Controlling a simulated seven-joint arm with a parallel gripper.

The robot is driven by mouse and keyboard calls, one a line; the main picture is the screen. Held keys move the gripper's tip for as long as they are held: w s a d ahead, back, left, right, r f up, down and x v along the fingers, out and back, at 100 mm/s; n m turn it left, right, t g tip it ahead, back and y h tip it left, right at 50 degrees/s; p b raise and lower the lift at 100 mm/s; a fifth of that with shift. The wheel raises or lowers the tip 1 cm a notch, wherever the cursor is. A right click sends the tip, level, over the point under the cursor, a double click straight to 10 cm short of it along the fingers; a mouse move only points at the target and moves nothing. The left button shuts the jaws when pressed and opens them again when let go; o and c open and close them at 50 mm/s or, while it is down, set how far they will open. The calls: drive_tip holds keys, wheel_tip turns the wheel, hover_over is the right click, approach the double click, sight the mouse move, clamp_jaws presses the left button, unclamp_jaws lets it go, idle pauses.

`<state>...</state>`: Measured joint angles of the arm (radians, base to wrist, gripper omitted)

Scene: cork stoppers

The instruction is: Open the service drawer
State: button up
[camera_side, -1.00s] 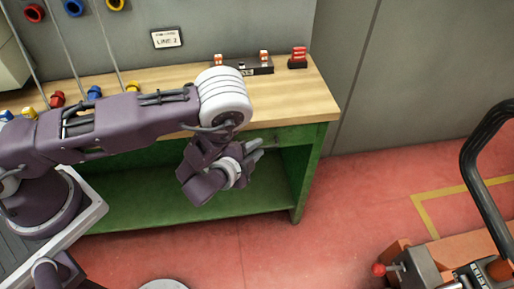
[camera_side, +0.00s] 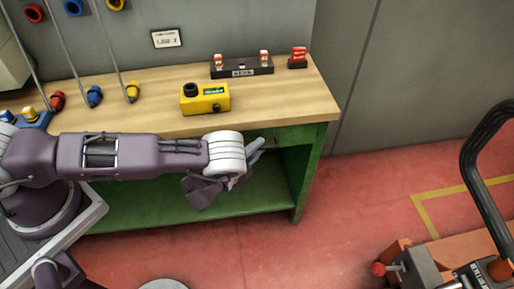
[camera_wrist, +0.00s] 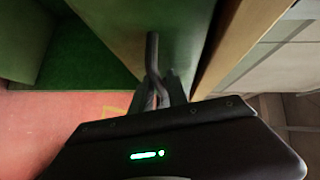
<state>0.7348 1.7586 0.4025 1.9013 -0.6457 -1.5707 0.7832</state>
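The service drawer has a green front (camera_side: 290,136) under the right end of the wooden worktop, and it looks shut. In the wrist view its green front (camera_wrist: 180,25) fills the top middle, with a dark bar handle (camera_wrist: 152,50) standing on it. My gripper (camera_side: 258,146) is at the drawer front, just below the worktop edge. In the wrist view my gripper's fingers (camera_wrist: 162,88) are at the near end of the handle, which runs down between or just in front of them. I cannot tell whether they are closed on it. The arm hides part of the drawer in the side view.
The wooden worktop (camera_side: 290,98) lies just above my gripper. A yellow box (camera_side: 205,99), a black block (camera_side: 242,68) and coloured plugs stand on it. The green lower shelf (camera_side: 150,207) is bare.

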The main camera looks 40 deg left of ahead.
clamp_jaws()
idle(1.3)
